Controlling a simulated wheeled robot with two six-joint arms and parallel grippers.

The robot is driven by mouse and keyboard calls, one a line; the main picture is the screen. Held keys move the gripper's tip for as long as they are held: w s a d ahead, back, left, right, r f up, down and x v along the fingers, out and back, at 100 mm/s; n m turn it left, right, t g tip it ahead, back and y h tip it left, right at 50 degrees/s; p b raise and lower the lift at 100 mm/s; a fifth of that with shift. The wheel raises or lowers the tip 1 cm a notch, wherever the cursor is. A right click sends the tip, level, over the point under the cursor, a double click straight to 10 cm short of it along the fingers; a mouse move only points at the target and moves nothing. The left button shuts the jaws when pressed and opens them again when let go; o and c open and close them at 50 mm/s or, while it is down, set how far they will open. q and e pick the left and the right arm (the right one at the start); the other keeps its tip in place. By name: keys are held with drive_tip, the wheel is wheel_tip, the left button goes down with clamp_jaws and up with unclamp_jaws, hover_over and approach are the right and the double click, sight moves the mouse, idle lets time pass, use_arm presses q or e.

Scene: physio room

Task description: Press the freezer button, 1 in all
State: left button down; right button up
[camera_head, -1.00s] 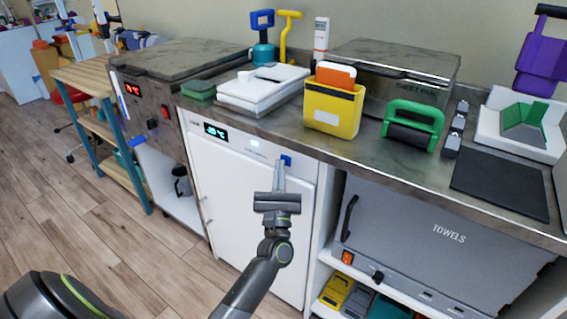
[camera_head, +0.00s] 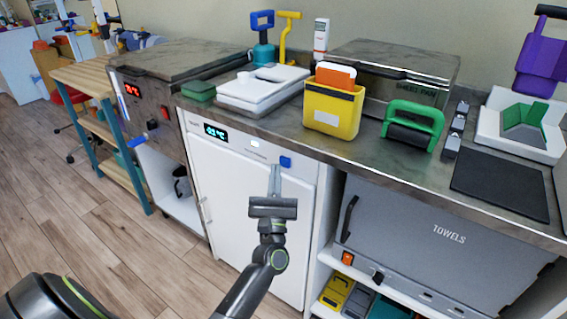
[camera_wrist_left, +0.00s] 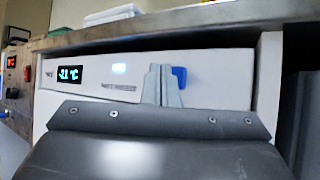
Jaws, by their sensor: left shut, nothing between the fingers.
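The white freezer (camera_head: 235,200) stands under the counter, with a lit display (camera_head: 215,132) on its top panel that reads roughly -21 °C; it also shows in the left wrist view (camera_wrist_left: 69,74). A small white light (camera_head: 255,143) glows beside it. The blue button (camera_head: 286,162) is at the panel's right, and in the left wrist view (camera_wrist_left: 180,76) it is partly hidden behind the fingers. My left gripper (camera_head: 274,170) is shut and empty, its tips just left of the button and slightly below it. I cannot tell whether they touch the panel. My right gripper is not in view.
The counter edge (camera_head: 330,155) overhangs the freezer just above the gripper. A grey towel cabinet (camera_head: 430,240) stands to the right, and a steel unit with a red display (camera_head: 132,90) to the left. The floor (camera_head: 110,240) in front is clear.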

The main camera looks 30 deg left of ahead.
use_arm(q)
drive_tip(key=shift+s+a, duration=0.2)
drive_tip(key=shift+s, duration=2.3)
